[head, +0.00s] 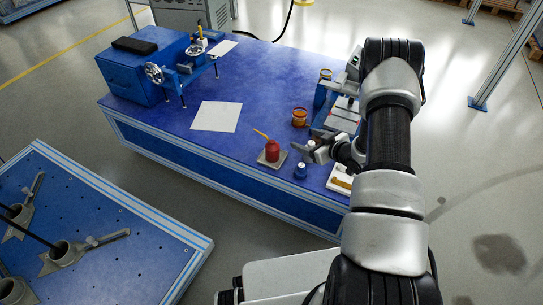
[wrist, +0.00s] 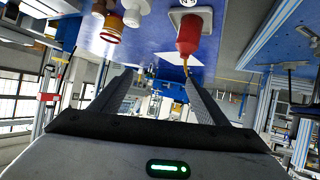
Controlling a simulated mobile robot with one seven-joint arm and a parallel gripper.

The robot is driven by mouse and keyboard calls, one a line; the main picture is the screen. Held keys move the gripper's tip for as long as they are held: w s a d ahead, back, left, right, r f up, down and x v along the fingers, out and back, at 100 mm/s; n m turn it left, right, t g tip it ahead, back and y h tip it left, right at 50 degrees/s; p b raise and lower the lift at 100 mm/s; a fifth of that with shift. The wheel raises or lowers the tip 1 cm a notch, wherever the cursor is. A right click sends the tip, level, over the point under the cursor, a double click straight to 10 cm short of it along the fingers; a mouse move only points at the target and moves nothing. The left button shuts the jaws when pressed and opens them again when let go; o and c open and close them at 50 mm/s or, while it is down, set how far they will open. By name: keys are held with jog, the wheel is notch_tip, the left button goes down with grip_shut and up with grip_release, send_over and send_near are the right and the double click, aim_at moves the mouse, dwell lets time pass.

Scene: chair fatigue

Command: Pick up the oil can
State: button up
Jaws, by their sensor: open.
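The oil can (head: 272,152) is red with a thin yellow spout. It stands upright on a small grey plate (head: 264,160) near the front edge of the blue table (head: 180,135). In the wrist view the oil can (wrist: 188,38) appears upside down at the top, its spout pointing down near the right-hand finger. My gripper (head: 303,149) is just right of the can in the head view, apart from it as far as I can tell. In the wrist view my gripper (wrist: 160,76) has its two dark fingers spread with nothing held between them.
An amber jar (head: 299,117) is behind. A white tray (head: 340,181) lies to the right, below my forearm. A white sheet (head: 216,117) lies left, with clear table around it.

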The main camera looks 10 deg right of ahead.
jog(key=y+b, duration=0.1)
jog(key=y, duration=0.1)
send_near(278, 150)
jog(key=b+x, duration=0.3)
jog(key=x, duration=0.4)
jog(key=shift+w, duration=0.1)
jog(key=b+x, duration=0.2)
jog(key=x, duration=0.4)
jog(key=shift+a+f, duration=0.15)
jog(key=shift+a, duration=0.05)
jog(key=c, duration=1.4)
jog(key=shift+c, duration=0.4)
jog(key=shift+r, duration=0.2)
